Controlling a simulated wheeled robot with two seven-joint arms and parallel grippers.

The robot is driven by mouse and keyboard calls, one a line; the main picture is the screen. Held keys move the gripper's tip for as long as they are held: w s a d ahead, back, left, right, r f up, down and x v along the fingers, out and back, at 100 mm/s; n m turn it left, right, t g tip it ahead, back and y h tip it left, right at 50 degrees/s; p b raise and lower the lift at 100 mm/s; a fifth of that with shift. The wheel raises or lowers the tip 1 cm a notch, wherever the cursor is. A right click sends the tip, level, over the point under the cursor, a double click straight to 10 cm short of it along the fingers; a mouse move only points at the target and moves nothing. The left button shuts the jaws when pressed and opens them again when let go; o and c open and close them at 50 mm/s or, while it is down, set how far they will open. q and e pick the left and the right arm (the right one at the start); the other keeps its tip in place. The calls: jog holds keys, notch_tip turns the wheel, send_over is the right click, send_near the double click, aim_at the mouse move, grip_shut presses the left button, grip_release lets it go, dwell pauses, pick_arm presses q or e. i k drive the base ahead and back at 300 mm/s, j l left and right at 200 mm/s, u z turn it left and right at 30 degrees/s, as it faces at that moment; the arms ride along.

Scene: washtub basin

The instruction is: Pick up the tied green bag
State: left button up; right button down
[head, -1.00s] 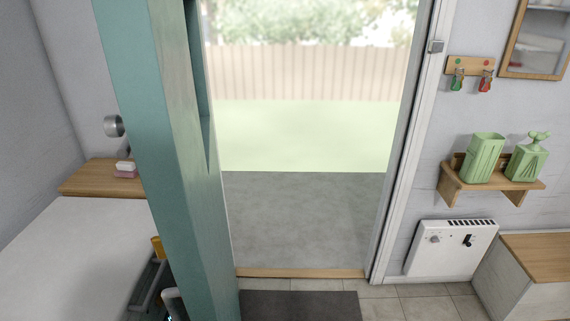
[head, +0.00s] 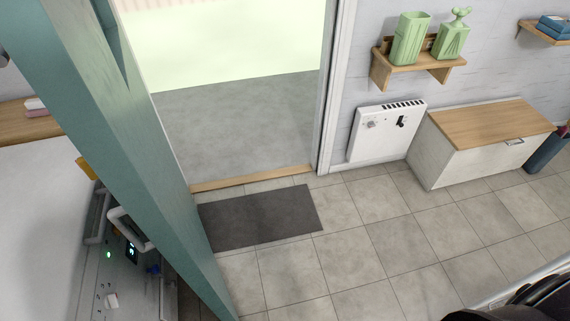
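No tied green bag can be made out in the head view. The green things I see are a tall cup-like container (head: 410,38) and a green dispenser-shaped container (head: 452,36), side by side on a small wooden wall shelf (head: 432,66). Neither gripper shows in the view.
A green open door (head: 125,165) cuts across the left, beside the doorway and a dark mat (head: 262,216). A white heater (head: 385,132) and a wood-topped chest (head: 490,122) line the right wall. A white tub-like unit (head: 40,220) stands left.

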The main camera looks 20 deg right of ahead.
aim_at(451, 38)
jog(key=z, duration=1.45)
jog(key=i+l, duration=0.1)
jog(key=i, duration=1.4)
jog(key=j+u, duration=0.05)
